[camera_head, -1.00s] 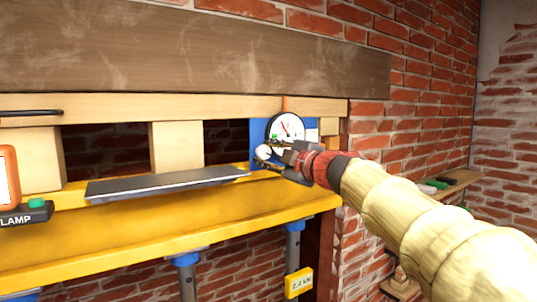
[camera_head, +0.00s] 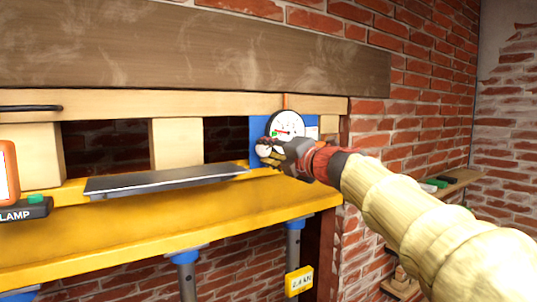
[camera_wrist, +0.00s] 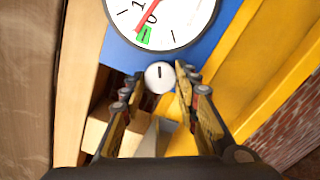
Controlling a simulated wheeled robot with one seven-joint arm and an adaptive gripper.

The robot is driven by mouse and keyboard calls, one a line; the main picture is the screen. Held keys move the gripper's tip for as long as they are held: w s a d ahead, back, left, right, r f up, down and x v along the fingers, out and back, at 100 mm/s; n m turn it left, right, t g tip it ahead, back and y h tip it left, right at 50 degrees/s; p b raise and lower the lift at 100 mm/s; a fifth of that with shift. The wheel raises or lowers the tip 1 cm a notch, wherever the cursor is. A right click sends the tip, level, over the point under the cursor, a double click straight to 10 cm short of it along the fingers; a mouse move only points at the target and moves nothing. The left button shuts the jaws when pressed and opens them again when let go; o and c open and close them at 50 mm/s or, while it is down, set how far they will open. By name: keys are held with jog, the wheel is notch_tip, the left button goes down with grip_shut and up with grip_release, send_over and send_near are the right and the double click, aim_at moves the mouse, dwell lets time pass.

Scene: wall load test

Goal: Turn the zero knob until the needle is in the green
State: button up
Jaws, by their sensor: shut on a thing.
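The round white gauge (camera_head: 286,126) sits on a blue plate (camera_wrist: 115,50) at the right end of the timber. Its red needle (camera_wrist: 146,18) points to the left edge of the small green mark (camera_wrist: 145,36) near 0 in the wrist view; I cannot tell if the tip is inside the green. The white zero knob (camera_wrist: 159,75), with a dark line on its face, is just below the dial. My gripper (camera_wrist: 157,83) is shut on the knob, one finger at each side. In the head view my gripper (camera_head: 268,153) partly covers the knob (camera_head: 264,149).
A grey plate (camera_head: 165,181) lies on the yellow beam (camera_head: 150,225) to the left. Blue-topped props (camera_head: 187,272) stand under the beam. An orange device (camera_head: 8,173) and a clamp box are at far left. A wooden shelf (camera_head: 450,187) is at right.

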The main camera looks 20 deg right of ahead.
jog(key=shift+f+n, duration=0.2)
jog(key=shift+n, duration=0.7)
jog(key=shift+w, duration=0.1)
jog(key=o, duration=1)
jog(key=shift+o, duration=0.9)
jog(key=shift+r, duration=0.1)
jog(key=shift+s, duration=0.2)
jog(key=v, duration=1.1)
jog(key=shift+s, duration=0.35)
jog(key=shift+d, duration=0.2)
